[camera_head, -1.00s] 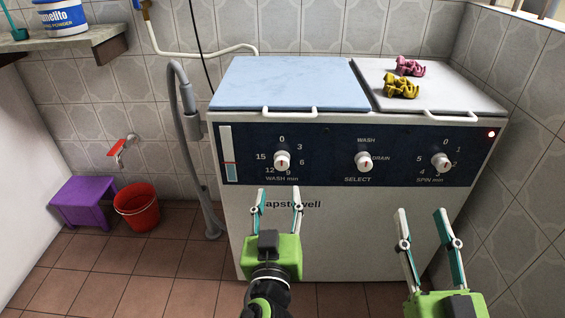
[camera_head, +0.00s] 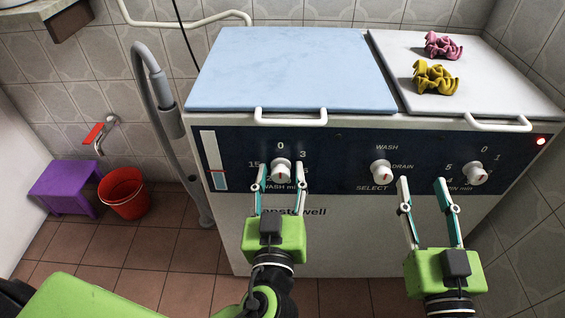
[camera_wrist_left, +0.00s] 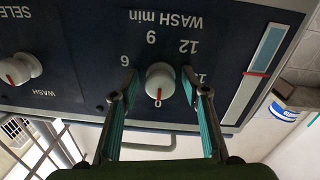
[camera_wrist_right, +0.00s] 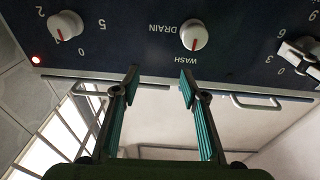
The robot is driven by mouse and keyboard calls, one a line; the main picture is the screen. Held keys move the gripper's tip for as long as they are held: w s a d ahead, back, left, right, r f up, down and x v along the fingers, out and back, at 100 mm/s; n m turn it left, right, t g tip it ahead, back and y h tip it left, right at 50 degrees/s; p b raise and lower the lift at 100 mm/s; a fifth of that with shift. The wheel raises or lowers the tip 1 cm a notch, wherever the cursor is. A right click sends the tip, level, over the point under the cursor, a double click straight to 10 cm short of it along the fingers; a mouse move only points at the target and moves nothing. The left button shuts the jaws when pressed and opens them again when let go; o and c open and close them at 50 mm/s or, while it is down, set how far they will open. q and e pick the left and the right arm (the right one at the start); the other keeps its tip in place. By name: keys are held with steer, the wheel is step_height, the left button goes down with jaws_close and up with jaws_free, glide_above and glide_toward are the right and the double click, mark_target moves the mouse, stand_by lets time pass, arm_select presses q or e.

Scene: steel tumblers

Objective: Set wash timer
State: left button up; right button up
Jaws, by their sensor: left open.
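The white wash timer knob (camera_head: 281,169) is on the dark control panel (camera_head: 338,150) of the washing machine, under the 0 mark. My left gripper (camera_head: 281,178) is open in front of the panel, its fingertips on either side of this knob. In the left wrist view the wash knob (camera_wrist_left: 160,80) lies between the open fingers (camera_wrist_left: 160,85), its red mark towards 0; whether the fingers touch it I cannot tell. My right gripper (camera_head: 422,184) is open and empty before the panel, between the select knob (camera_head: 381,170) and the spin knob (camera_head: 475,173).
The blue-grey lid (camera_head: 290,68) and the grey lid (camera_head: 475,95) are closed. A pink cloth (camera_head: 443,46) and a yellow cloth (camera_head: 436,78) lie on the grey lid. A grey hose (camera_head: 160,95) stands left of the machine. A red bucket (camera_head: 124,193) and purple stool (camera_head: 64,184) are on the floor.

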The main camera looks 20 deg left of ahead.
arm_select(q)
steer(key=shift+r, duration=0.1)
steer(key=c, duration=1)
